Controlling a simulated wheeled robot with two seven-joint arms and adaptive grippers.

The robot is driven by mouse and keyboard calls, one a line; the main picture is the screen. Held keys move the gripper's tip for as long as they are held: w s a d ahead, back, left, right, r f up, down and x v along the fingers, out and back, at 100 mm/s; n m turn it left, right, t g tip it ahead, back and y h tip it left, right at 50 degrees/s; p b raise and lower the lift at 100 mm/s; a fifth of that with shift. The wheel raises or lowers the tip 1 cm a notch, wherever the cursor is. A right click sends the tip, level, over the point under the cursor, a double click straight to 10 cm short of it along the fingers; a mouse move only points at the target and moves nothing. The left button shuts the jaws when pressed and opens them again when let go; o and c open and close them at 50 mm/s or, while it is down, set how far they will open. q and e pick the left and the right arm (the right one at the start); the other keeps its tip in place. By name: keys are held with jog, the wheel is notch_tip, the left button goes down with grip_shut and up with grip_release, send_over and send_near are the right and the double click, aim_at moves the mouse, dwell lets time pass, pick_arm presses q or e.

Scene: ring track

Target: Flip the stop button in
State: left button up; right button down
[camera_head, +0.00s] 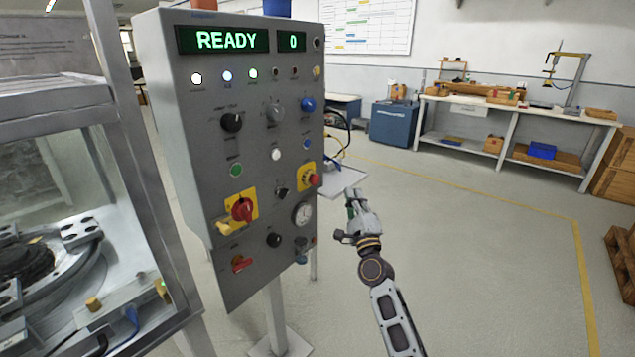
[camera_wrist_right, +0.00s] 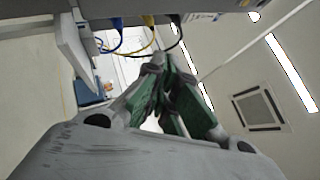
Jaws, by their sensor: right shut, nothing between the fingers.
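The grey control panel (camera_head: 205,150) stands upright left of centre in the head view, its display reading READY and 0. A red mushroom button (camera_head: 314,179) on a yellow plate sits at the panel's right edge; I take it as the stop button. A red rotary switch (camera_head: 242,209) on another yellow plate sits lower left. My right gripper (camera_head: 353,208) is right of the panel and a little below the red button, apart from it. Its green-padded fingers (camera_wrist_right: 167,90) are shut and empty in the right wrist view. My left gripper is not in view.
A glass-walled machine (camera_head: 50,130) stands left of the panel. A small pale shelf (camera_head: 343,184) juts out behind my right gripper. Cables (camera_wrist_right: 130,45) hang by the panel in the wrist view.

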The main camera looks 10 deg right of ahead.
aim_at(316, 180)
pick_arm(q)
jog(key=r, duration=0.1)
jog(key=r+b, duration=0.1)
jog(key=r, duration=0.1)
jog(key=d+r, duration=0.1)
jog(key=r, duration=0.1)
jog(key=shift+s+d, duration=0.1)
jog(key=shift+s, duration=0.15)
pick_arm(e)
jog(key=w+a, duration=0.5)
jog(key=w, duration=0.1)
jog(key=shift+w+a, duration=0.15)
jog(key=shift+w, duration=0.2)
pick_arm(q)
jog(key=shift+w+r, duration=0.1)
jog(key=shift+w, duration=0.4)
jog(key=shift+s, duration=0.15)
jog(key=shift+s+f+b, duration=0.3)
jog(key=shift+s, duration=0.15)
pick_arm(e)
jog(key=shift+w+a, duration=0.15)
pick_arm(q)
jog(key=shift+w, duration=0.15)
pick_arm(e)
jog(key=shift+w+a, duration=0.1)
jog(key=shift+w, duration=0.05)
